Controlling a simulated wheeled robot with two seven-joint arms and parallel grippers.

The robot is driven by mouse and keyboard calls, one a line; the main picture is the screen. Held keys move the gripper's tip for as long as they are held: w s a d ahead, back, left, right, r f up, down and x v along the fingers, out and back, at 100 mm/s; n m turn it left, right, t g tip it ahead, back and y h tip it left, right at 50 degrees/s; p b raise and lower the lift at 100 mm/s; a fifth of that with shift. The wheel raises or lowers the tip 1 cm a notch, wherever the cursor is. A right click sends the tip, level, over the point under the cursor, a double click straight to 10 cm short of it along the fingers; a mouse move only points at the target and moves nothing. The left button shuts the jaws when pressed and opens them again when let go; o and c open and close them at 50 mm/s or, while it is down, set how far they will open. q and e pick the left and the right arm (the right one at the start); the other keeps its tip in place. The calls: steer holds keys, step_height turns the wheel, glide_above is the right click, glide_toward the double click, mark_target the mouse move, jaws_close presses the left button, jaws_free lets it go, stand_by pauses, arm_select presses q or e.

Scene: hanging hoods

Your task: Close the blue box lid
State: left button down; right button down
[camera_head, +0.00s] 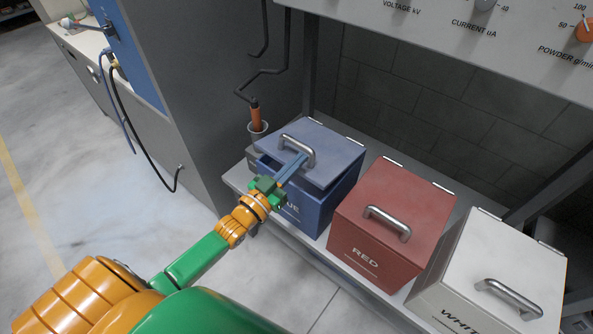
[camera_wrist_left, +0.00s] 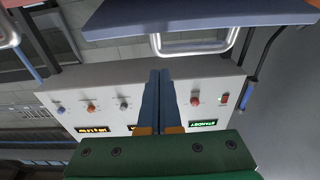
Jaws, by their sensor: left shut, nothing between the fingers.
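The blue box (camera_head: 325,211) stands at the left end of the shelf. Its blue lid (camera_head: 338,158) has a silver handle (camera_head: 297,150) and looks slightly raised, with a dark gap at the front left. In the left wrist view the lid (camera_wrist_left: 200,18) crosses the top, with its handle (camera_wrist_left: 195,47) below its edge. My left gripper (camera_head: 298,160) is shut and empty, its blue fingers at the lid's front by the handle. The shut fingers (camera_wrist_left: 160,75) also show in the wrist view. Whether they touch the lid is unclear. My right gripper is out of view.
A red box (camera_head: 375,253) and a white box (camera_head: 470,290), both with closed lids and handles, stand to the right on the shelf (camera_head: 238,178). A cup with an orange-handled tool (camera_head: 256,120) stands behind the blue box. A control panel (camera_head: 460,35) overhangs the back.

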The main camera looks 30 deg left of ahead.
arm_select(q)
steer(key=shift+s+f+b, duration=0.15)
steer(key=shift+f+b, duration=0.3)
steer(key=shift+f, duration=1.45)
steer(key=shift+t, duration=0.7)
steer(key=f+b, duration=0.2)
steer(key=b, duration=0.1)
steer(key=f+b, duration=0.2)
steer(key=b, duration=0.1)
steer(key=f+b, duration=0.2)
steer(key=shift+s+a+f+b, duration=0.1)
steer(key=shift+s+f+b, duration=0.05)
steer(key=shift+s+b, duration=0.25)
steer(key=shift+f+b, duration=0.3)
steer(key=shift+f, duration=0.05)
steer(key=shift+s, duration=0.1)
